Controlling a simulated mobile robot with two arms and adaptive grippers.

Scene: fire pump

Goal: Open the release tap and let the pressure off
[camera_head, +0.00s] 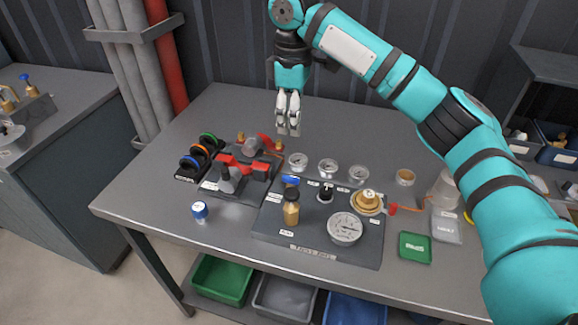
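A brass fitting (291,213) with a blue lever (290,180) on top stands upright at the left of the grey pump board (270,235); it looks like the release tap, but its label is too small to read. A large round dial gauge (345,229) lies to its right, its reading not clear. My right gripper (288,127) hangs fingers down above the back of the table, behind the blue lever and clear of it. Its white fingers look close together, with nothing between them. My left gripper is not in view.
Small clear gauges (328,168), a black knob (325,192) and a brass part (367,200) with a red handle sit on or behind the board. Red-handled valves (240,170) stand left.

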